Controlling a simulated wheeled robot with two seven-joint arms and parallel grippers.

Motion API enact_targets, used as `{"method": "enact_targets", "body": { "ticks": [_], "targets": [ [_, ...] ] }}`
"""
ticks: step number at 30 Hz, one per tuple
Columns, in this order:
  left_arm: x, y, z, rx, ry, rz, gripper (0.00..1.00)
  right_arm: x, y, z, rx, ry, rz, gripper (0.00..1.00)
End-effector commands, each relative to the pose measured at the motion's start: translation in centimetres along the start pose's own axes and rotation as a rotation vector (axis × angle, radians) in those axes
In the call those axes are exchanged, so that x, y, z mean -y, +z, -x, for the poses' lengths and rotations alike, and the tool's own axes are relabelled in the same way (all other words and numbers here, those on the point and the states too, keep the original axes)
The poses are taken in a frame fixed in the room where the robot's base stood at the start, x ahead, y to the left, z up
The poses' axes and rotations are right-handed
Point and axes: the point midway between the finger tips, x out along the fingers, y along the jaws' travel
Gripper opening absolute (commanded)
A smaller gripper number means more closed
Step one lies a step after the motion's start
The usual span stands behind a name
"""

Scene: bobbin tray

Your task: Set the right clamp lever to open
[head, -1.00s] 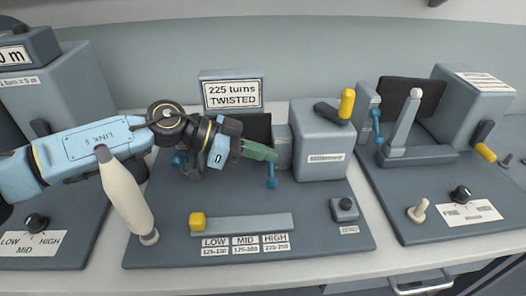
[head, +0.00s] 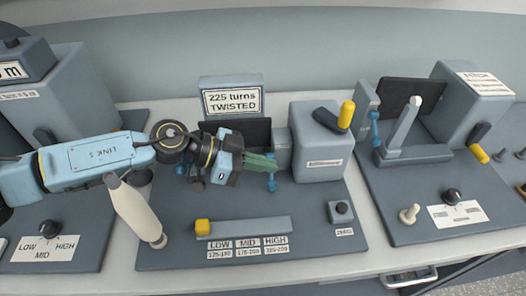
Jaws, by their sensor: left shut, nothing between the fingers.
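The middle station has a blue clamp lever (head: 271,183) on its right side, hanging down in front of the grey block. Another blue clamp lever (head: 181,170) shows at the left, partly behind my arm. My left gripper (head: 270,162) reaches in from the left with its green fingers shut and empty. Its fingertips are at the upper part of the right lever and cover some of it. I cannot tell whether they touch. My right gripper is not in view.
A grey box with a yellow-tipped handle (head: 346,115) stands close right of the fingers. A yellow slider knob (head: 202,227) and a small button box (head: 341,211) are in front. The right station has another blue lever (head: 375,128). The panel between is clear.

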Motion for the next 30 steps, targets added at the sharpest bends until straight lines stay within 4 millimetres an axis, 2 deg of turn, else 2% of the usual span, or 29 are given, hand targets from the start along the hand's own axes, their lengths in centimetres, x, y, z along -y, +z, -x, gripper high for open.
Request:
{"method": "enact_targets", "body": {
  "ticks": [11, 24, 30],
  "targets": [
    [0.0, -0.4, 0.2, 0.000, 0.000, -0.001, 0.00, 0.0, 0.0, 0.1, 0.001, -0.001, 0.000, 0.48],
    [-0.6, -7.4, 3.2, 0.001, -0.001, -0.004, 0.00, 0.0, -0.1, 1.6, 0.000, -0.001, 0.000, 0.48],
    [-0.8, -8.9, 3.9, 0.000, 0.000, 0.000, 0.00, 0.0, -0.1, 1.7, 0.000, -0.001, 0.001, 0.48]
  ]
}}
